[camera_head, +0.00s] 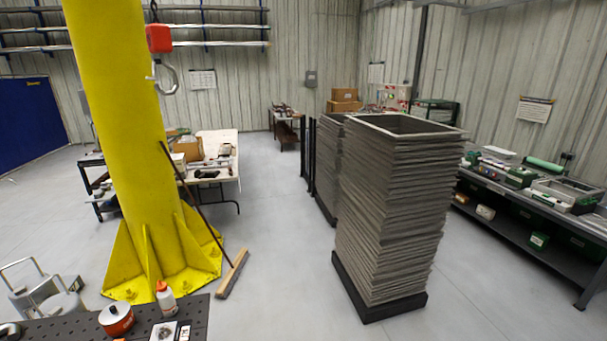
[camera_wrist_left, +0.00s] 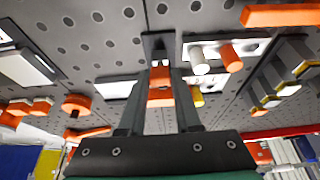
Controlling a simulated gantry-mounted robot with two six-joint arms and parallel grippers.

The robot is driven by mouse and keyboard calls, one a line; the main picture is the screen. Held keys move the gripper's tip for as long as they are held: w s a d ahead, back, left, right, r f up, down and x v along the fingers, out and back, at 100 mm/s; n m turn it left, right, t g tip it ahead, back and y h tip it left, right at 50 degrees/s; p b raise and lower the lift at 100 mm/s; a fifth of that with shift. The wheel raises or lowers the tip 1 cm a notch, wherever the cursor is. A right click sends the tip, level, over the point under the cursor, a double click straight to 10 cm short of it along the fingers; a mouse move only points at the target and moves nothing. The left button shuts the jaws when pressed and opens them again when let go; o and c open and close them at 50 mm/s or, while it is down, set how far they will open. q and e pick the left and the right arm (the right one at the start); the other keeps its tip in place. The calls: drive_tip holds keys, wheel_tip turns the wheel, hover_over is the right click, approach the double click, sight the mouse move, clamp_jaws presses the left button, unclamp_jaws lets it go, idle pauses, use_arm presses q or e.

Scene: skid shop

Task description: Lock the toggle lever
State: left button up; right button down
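In the left wrist view my left gripper (camera_wrist_left: 160,48) points at a grey perforated board. Its two dark fingers stand apart. An orange piece (camera_wrist_left: 160,92) with a pale metal part shows in the gap between them, in line with the fingers. I cannot tell whether the fingers touch it or it lies beyond them, nor whether it is the toggle lever. Beside the right finger are a white cylinder (camera_wrist_left: 200,64) and an orange cylinder (camera_wrist_left: 230,57) on a pale plate. My right gripper is in neither view, and the head view shows neither arm.
In the left wrist view an orange bar (camera_wrist_left: 281,15) and orange-and-white parts lie around the gripper. In the head view a black perforated bench (camera_head: 70,328) holds an orange-topped tin (camera_head: 116,319) and a white bottle (camera_head: 165,299). A yellow column (camera_head: 125,110) and tall grey stack (camera_head: 393,210) stand beyond.

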use_arm(q)
drive_tip(key=shift+c, duration=0.5)
drive_tip(key=shift+a+r, duration=0.1)
drive_tip(key=shift+s+a+p, duration=0.1)
drive_tip(key=shift+a+p, duration=0.1)
drive_tip(key=shift+p, duration=0.1)
drive_tip(key=shift+s+a+r+p, duration=0.1)
drive_tip(key=shift+s+a+p, duration=0.1)
drive_tip(key=shift+a, duration=0.15)
drive_tip(key=shift+s+a+r+p, duration=0.1)
drive_tip(key=shift+a+p, duration=0.05)
drive_tip(key=shift+a, duration=0.2)
